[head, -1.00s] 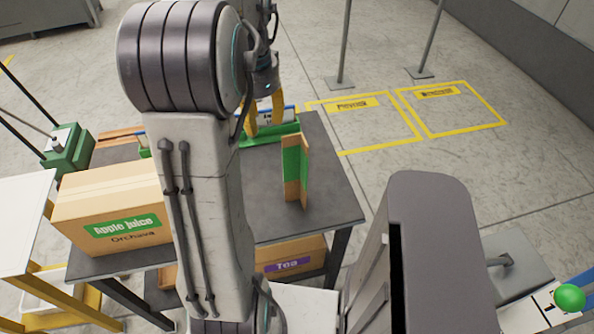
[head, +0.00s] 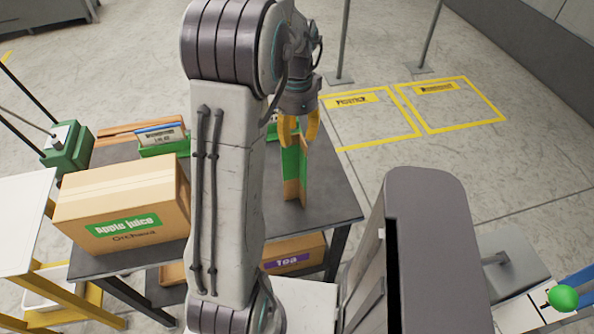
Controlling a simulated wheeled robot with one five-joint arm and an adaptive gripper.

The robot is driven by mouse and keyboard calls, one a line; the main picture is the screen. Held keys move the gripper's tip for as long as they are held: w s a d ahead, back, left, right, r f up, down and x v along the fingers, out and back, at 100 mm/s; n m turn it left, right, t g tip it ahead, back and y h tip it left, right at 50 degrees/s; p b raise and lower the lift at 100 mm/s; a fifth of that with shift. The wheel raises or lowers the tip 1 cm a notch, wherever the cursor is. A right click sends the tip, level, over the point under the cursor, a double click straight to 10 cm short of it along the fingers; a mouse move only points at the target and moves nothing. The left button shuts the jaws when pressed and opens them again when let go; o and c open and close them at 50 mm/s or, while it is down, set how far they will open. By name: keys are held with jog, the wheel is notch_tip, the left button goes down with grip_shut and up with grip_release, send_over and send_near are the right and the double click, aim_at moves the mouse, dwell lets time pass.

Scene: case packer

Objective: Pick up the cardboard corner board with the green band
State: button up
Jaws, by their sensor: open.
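The cardboard corner board (head: 293,188) stands upright on the dark grey table, brown at its foot with a broad green band (head: 291,162) above. My gripper (head: 298,131), with yellow fingers, is open and points down at the top of the board. The fingers overlap the board's upper end in the picture. I cannot tell whether they touch it or how far down they reach around it. The top of the board is partly hidden by the fingers.
An apple juice carton (head: 122,204) stands at the table's left. Behind it is a green tray (head: 163,147) with cards or folders. A tea carton (head: 294,252) is below the tabletop (head: 328,198). The tabletop right of the board is clear.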

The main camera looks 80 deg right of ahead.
jog(key=shift+f, duration=0.9)
jog(key=shift+o, duration=0.3)
